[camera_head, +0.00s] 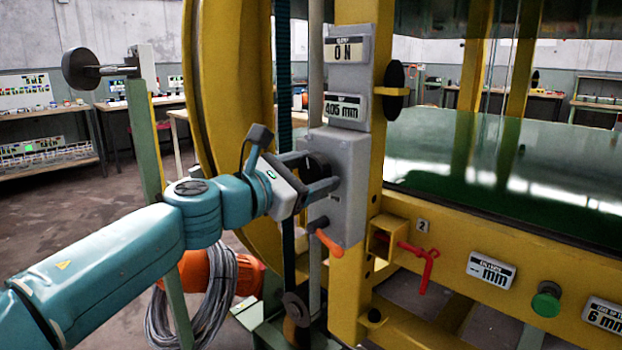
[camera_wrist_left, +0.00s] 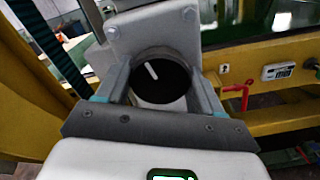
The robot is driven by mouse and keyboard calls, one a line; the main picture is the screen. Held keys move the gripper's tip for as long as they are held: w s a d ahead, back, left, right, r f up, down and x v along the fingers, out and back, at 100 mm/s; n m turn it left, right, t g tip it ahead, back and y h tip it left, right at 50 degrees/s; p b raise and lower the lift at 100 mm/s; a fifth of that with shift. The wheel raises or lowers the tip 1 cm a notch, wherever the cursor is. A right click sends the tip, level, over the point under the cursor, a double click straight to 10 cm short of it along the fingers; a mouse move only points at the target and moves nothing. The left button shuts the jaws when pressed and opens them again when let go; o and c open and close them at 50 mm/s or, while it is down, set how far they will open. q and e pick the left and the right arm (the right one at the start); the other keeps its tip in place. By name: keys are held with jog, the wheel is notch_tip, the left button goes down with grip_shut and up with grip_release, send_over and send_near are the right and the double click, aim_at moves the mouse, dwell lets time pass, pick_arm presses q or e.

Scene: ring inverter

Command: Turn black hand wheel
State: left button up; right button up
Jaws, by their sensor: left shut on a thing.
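A round black wheel or knob (camera_wrist_left: 160,82) with a white line sits on the front of a grey box (camera_head: 345,165). In the wrist view the white line tilts slightly to the upper left. My left gripper (camera_head: 322,172) reaches in from the left. Its two fingers are shut on the black wheel, one on each side. In the head view the fingers mostly hide the wheel (camera_head: 314,164). My right gripper is not in view.
An orange lever (camera_head: 328,242) sits just below the box. Yellow machine frame posts (camera_head: 365,130) stand around it. A red handle (camera_head: 425,265) and green button (camera_head: 546,300) are at the right. Another black disc (camera_head: 80,68) is at upper left.

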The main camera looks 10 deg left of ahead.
pick_arm(q)
jog(key=shift+f+m+b, duration=0.1)
jog(key=shift+m+b, duration=0.25)
jog(key=shift+m, duration=0.85)
jog(key=o, duration=1)
jog(key=shift+o, duration=0.2)
jog(key=shift+a, duration=0.1)
jog(key=v, duration=1.6)
jog(key=shift+b, duration=0.45)
jog(key=shift+s, duration=0.1)
